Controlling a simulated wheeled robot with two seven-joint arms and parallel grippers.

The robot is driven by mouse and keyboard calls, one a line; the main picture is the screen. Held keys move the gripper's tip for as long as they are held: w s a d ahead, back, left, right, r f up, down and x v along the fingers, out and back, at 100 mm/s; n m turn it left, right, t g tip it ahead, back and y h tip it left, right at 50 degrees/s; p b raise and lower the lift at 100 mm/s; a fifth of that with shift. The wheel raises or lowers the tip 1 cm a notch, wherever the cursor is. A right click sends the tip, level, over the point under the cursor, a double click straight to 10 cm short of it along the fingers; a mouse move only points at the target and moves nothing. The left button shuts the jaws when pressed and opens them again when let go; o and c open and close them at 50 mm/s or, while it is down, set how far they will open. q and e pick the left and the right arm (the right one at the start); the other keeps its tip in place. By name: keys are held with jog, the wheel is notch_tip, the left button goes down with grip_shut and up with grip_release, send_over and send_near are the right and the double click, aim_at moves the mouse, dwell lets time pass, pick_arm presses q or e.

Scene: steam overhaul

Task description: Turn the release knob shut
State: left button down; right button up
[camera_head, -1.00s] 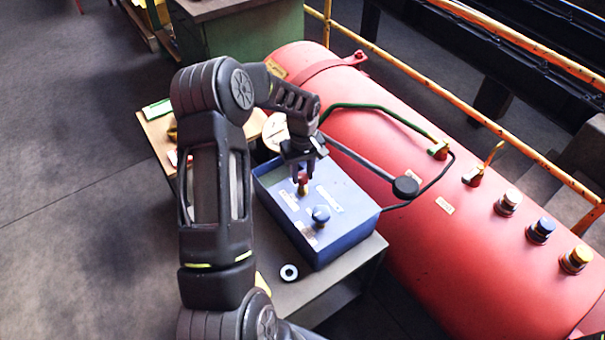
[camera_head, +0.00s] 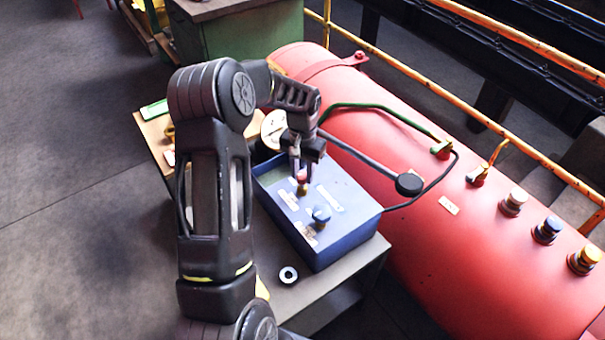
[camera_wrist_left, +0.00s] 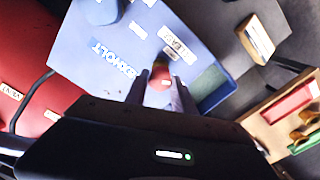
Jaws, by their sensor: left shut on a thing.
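A blue control box (camera_head: 345,215) stands on a small table beside a red tank. On its top are a red knob (camera_head: 302,177) with a brass base and a blue knob (camera_head: 321,214). My left gripper (camera_head: 301,172) reaches down from above and is shut on the red knob. In the left wrist view the red knob (camera_wrist_left: 160,72) sits between the two fingers, and a label (camera_wrist_left: 176,43) beside it seems to read "release". The blue knob (camera_wrist_left: 95,10) is partly cut off there. My right gripper is not in view.
The red tank (camera_head: 420,240) lies right of the table, with several knobs along it and an orange railing (camera_head: 500,130) beyond. A rod with a black end (camera_head: 409,184) sticks out near the box. A small ring (camera_head: 288,275) lies on the table (camera_head: 330,290).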

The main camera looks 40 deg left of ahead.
aim_at(303, 175)
pick_arm(q)
jog(key=m, duration=0.3)
jog(key=shift+m+b, duration=0.3)
jog(key=shift+m, duration=1.9)
jog(key=c, duration=1.1)
grip_release()
jog(key=shift+o, duration=0.2)
notch_tip(303, 175, up, 8)
jog(key=shift+f+b, duration=0.1)
jog(key=shift+b, duration=0.4)
